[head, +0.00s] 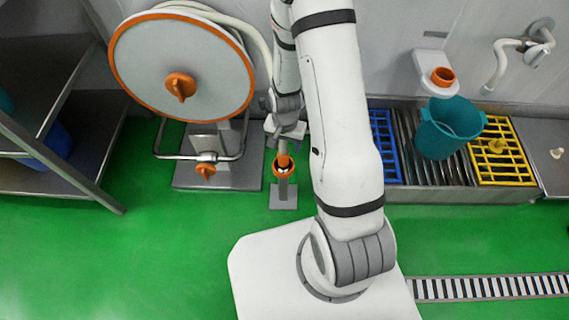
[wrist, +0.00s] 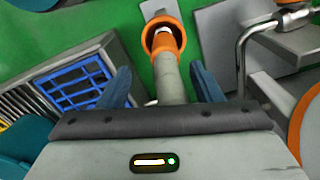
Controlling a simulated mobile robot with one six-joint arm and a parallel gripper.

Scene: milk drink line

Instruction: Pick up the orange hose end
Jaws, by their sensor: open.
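The orange hose end (wrist: 163,48) sits in an orange ring holder (wrist: 150,27) on a small grey stand in the wrist view. In the head view the hose end (head: 283,149) stands upright above the ring (head: 283,170), close under my gripper (head: 286,132). In the wrist view my gripper (wrist: 161,72) is open, with one blue finger on each side of the pale hose (wrist: 172,82) behind the orange part. Both fingers look apart from the hose. The hose's lower tip is hidden inside the ring.
A large hose reel (head: 205,70) with an orange rim stands left, on a grey base. A metal shelf (head: 60,185) is further left. A teal bucket (head: 440,138) stands on the grated bench at right, between blue (head: 384,145) and yellow (head: 515,160) grids. Green floor is clear in front.

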